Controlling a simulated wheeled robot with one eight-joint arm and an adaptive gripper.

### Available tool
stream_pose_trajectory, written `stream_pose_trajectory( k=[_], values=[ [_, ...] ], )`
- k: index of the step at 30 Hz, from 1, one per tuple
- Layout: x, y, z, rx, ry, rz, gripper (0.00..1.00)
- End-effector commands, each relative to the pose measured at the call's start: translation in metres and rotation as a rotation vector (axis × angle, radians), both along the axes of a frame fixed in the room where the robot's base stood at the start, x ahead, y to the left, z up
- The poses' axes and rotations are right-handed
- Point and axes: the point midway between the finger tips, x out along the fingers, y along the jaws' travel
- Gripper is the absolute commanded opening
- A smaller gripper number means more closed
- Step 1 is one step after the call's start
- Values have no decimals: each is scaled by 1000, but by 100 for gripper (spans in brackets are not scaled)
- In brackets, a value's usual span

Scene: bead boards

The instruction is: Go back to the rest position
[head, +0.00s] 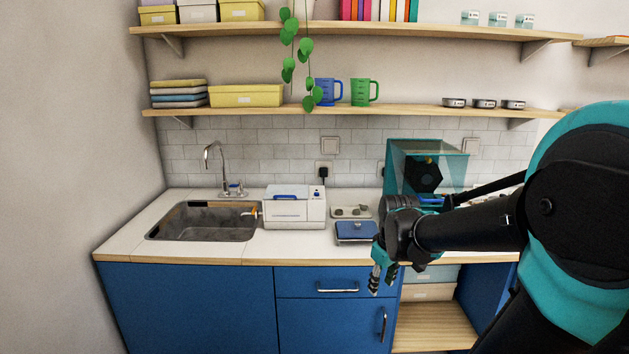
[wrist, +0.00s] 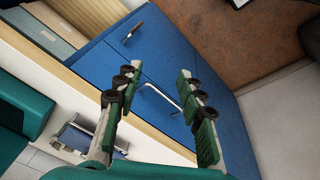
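My gripper (head: 382,278) hangs in front of the counter's front edge in the head view, pointing down before the blue cabinet. In the wrist view my gripper (wrist: 165,92) shows two green-padded fingers spread apart with nothing between them. Beyond the fingertips are the blue drawer fronts with a metal handle (wrist: 160,97). The fingers appear apart from the cabinet. My arm comes in from the right of the head view and hides part of the counter there.
The white counter (head: 240,250) holds a sink (head: 203,220), a white machine (head: 295,208), a blue scale-like device (head: 356,232) and a teal clear-sided case (head: 400,165). Blue drawers (head: 318,310) stand below. Two shelves with boxes and mugs run above.

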Motion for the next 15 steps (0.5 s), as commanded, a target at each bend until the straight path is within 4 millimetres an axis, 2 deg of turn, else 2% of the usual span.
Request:
stream_pose_trajectory(
  k=[1,6,10,15],
  values=[
    [-22,-3,-20,25,-25,-100,39],
    [-72,-8,-64,113,-93,-396,39],
    [-91,-10,-80,153,-120,-513,39],
    [-96,-10,-84,166,-127,-549,39]
  ],
)
